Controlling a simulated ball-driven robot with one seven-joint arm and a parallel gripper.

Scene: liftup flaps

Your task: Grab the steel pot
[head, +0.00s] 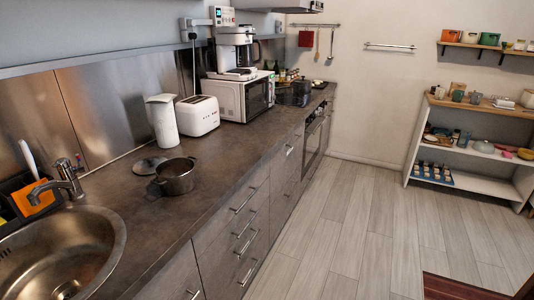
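Another dark pot-like item (301,93) stands far along the counter, too small to tell clearly. My gripper is not in view.
A sink (62,255) with a faucet (60,183) is left of the pot. A white pitcher (162,121), toaster (198,116) and microwave (240,97) stand behind. Drawer handles (243,201) protrude below the counter. The floor (370,220) is mostly clear; shelves (470,150) stand right.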

